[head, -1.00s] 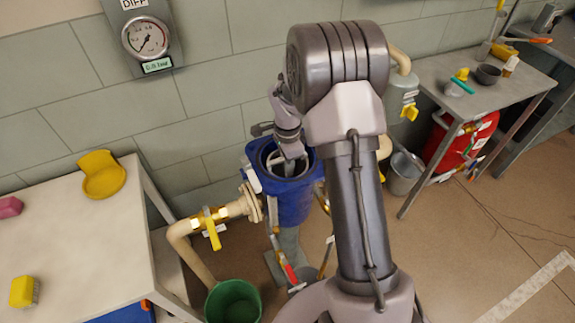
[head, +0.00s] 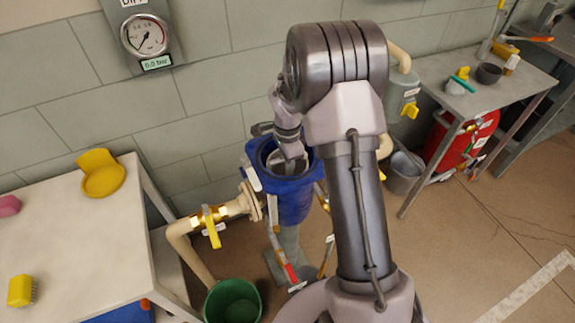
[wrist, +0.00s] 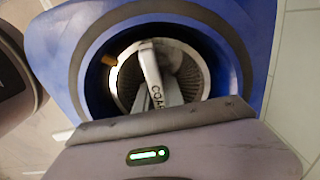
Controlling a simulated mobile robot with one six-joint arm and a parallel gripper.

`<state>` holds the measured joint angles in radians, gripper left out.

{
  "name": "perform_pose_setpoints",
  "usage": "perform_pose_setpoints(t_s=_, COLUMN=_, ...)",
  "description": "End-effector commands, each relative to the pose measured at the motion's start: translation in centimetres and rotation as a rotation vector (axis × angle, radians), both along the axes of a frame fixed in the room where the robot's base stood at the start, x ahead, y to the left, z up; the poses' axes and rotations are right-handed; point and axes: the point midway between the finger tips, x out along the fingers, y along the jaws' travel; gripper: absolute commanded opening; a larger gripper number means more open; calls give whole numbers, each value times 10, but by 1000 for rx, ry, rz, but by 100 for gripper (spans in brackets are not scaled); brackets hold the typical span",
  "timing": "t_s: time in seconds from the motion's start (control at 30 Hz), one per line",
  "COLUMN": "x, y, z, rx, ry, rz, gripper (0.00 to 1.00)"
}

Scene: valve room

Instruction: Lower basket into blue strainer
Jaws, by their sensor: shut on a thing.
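The blue strainer (head: 292,203) stands open-topped by the tiled wall. In the wrist view its blue body and dark rim (wrist: 95,85) surround the opening. The basket (wrist: 193,75), a perforated metal cylinder, sits inside that opening; how deep it has gone cannot be told. A pale bar-like handle (wrist: 150,70) with partly hidden lettering, "COA...", crosses it. My gripper (head: 289,164) reaches down into the strainer mouth and is shut on the basket. My gripper's body hides the near side of the opening in the wrist view.
A pipe with a yellow valve lever (head: 211,228) joins the strainer's left side. A green bucket (head: 233,303) stands below it. A bench (head: 75,240) is at left, a grey bucket (head: 403,172) and side table (head: 480,100) at right. A pressure gauge (head: 144,35) hangs above.

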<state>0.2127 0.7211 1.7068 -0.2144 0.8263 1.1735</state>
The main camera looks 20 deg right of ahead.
Motion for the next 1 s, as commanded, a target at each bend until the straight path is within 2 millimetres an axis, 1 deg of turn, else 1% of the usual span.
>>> perform_pose_setpoints(t_s=0.23, x=0, y=0, z=1, rx=0, ry=-1, rz=0, gripper=0)
perform_pose_setpoints(t_s=0.27, x=0, y=0, z=1, rx=0, ry=-1, rz=0, gripper=15)
perform_pose_setpoints(t_s=0.3, x=0, y=0, z=1, rx=0, ry=-1, rz=0, gripper=22)
perform_pose_setpoints(t_s=0.37, x=0, y=0, z=1, rx=0, ry=-1, rz=0, gripper=34)
perform_pose_setpoints(t_s=0.4, x=0, y=0, z=1, rx=0, ry=-1, rz=0, gripper=38)
perform_pose_setpoints(t_s=0.6, x=0, y=0, z=0, rx=0, ry=0, rz=0, gripper=38)
perform_pose_setpoints(t_s=0.63, x=0, y=0, z=0, rx=0, ry=1, rz=0, gripper=42)
perform_pose_setpoints(t_s=0.7, x=0, y=0, z=0, rx=0, ry=1, rz=0, gripper=56)
perform_pose_setpoints(t_s=1.0, x=0, y=0, z=1, rx=0, ry=0, rz=0, gripper=56)
